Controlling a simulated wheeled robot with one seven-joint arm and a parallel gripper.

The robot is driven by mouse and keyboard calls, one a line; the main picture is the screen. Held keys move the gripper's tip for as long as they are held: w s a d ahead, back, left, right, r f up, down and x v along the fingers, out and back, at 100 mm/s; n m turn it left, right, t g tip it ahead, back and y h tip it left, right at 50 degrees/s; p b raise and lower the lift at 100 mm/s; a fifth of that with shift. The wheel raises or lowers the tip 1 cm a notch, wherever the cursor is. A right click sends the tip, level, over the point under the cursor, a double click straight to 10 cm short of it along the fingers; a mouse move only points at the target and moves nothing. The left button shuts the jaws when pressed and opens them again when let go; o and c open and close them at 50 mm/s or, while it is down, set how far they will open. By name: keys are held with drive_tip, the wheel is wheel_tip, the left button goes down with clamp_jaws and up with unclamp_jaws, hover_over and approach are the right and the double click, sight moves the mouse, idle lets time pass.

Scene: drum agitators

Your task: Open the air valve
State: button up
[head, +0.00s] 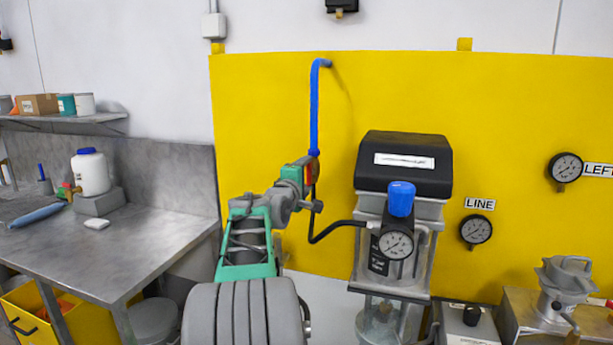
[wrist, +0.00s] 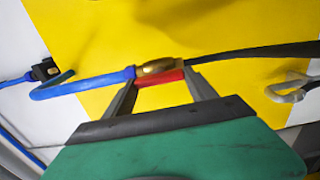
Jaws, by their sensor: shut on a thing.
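The air valve shows in the wrist view with a brass body (wrist: 154,67) at the end of a blue pipe (wrist: 84,86) and a red handle (wrist: 160,77) lying roughly along the pipe line. My gripper (wrist: 160,86) is shut on the red handle, one finger at each end. In the head view my gripper (head: 303,172) reaches the valve (head: 314,168) below the vertical blue pipe (head: 314,110). The fingers and arm hide much of the valve there. A black hose (head: 333,231) runs from below the valve to the regulator.
The regulator with a blue knob (head: 401,198) and a gauge (head: 396,244) stands right of my arm, under a black-topped unit (head: 404,165). The LINE gauge (head: 475,229) hangs on the yellow wall panel (head: 500,110). A steel bench (head: 130,237) is at the left.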

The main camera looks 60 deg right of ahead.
drive_tip(key=shift+f, duration=0.3)
drive_tip(key=o, duration=1.4)
drive_tip(key=shift+r, duration=0.2)
drive_tip(key=shift+c, duration=0.2)
drive_tip(key=s+a+b, duration=0.1)
drive_tip(key=a+b, duration=0.1)
drive_tip(key=a, duration=0.5)
drive_tip(key=shift+a, duration=0.4)
